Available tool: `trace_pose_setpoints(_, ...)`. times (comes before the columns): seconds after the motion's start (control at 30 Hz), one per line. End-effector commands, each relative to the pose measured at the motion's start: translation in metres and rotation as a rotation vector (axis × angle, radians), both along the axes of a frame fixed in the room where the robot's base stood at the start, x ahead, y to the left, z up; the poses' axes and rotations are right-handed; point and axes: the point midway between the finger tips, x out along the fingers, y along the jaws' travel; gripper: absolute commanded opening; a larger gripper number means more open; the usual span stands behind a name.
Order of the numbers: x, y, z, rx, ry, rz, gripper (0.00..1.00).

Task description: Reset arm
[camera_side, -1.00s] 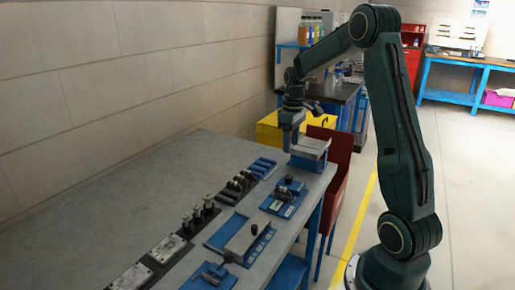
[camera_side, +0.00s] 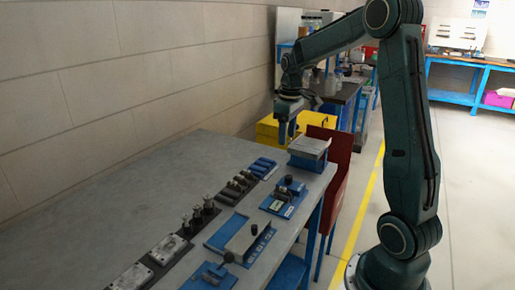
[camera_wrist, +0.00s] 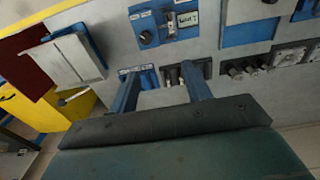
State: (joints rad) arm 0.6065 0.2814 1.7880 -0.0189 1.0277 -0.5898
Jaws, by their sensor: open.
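My gripper (camera_side: 286,140) is open and empty, pointing down near the far end of the grey workbench (camera_side: 130,195). In the side view it is just left of a blue block with a grey top (camera_side: 308,148); I cannot tell the exact gap. In the wrist view two blue fingers stand apart, with nothing held between my gripper's tips (camera_wrist: 158,76). The grey-topped block also shows there (camera_wrist: 72,62), at the upper left. Bench and fixtures show beyond the fingers.
Blue fixtures (camera_side: 248,238) and dark strips holding dark posts (camera_side: 198,216) and blue parts (camera_side: 263,167) line the bench's right side. A red cabinet (camera_side: 333,165) and a yellow box (camera_side: 268,132) stand by its far end. The bench's left side is clear.

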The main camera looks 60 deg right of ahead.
Motion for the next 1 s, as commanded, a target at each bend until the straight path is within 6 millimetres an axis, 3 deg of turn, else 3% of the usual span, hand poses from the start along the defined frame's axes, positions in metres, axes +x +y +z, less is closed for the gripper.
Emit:
trace_pose_setpoints(0.2, -0.011, 0.053, 0.033, -0.032, -0.063, 0.007, 0.49)
trace_pose_setpoints(0.5, -0.041, 0.119, 0.064, -0.055, -0.157, 0.006, 0.49)
trace_pose_setpoints(1.0, -0.114, 0.203, 0.08, -0.041, -0.326, 0.009, 0.49)
